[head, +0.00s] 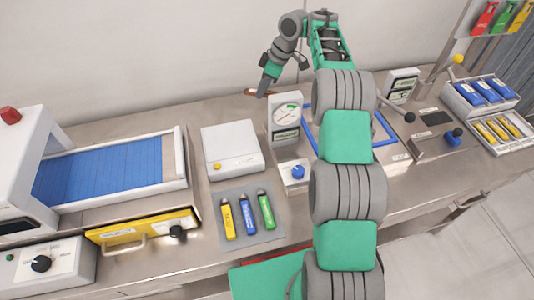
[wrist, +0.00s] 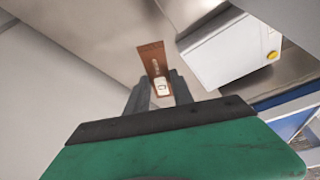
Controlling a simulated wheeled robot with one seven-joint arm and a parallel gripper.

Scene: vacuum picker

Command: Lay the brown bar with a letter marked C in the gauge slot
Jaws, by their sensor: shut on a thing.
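My gripper (head: 265,88) is shut on a brown bar (head: 250,91), near the back edge of the bench, left of the white dial gauge (head: 285,117). In the wrist view, the bar (wrist: 151,56) sticks out beyond the fingers of my gripper (wrist: 160,88). It carries dark markings and a pale label, too small to read, so I cannot make out a letter C. The bar is in the air or near the bench top; I cannot tell which. I cannot clearly make out the gauge slot; my arm hides part of the area right of the dial.
A white box with a yellow button (head: 230,147) stands left of the dial gauge. A grey mat (head: 250,205) holds yellow, blue and green tools. A blue conveyor (head: 100,172) is at left; blue and yellow packs fill trays (head: 488,103) at right. Bare bench lies behind the white box.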

